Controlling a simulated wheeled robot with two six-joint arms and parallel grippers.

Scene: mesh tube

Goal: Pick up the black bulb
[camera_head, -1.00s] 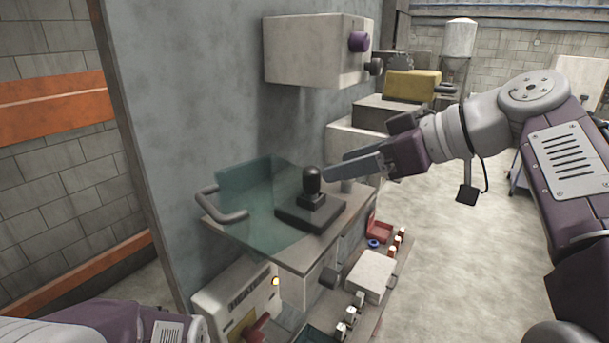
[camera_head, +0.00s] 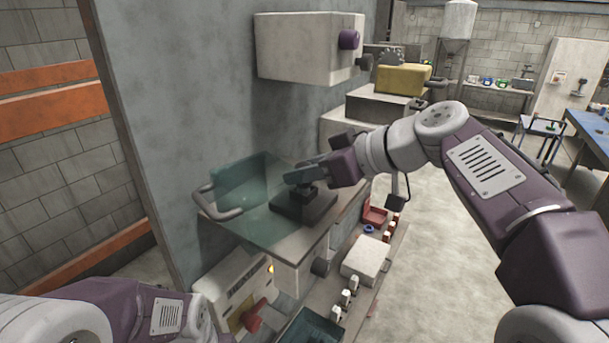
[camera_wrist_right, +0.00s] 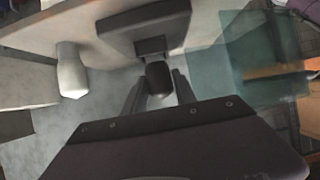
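The black bulb (camera_wrist_right: 159,78) stands upright on a dark square base (camera_head: 290,208) on a small shelf by the grey wall. In the head view, my right gripper (camera_head: 303,174) reaches in from the right at the bulb's height and hides most of it. In the right wrist view, the bulb lies between the two fingers of this gripper (camera_wrist_right: 158,92). The fingers are apart, one on each side; whether they touch it is hard to tell. My left arm shows at the lower left, but its fingers are out of view.
A clear greenish guard (camera_head: 245,185) and a grey handle (camera_head: 217,208) stand left of the base. Below are a white box (camera_head: 366,260) and a red tray (camera_head: 375,215). The floor at right is open.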

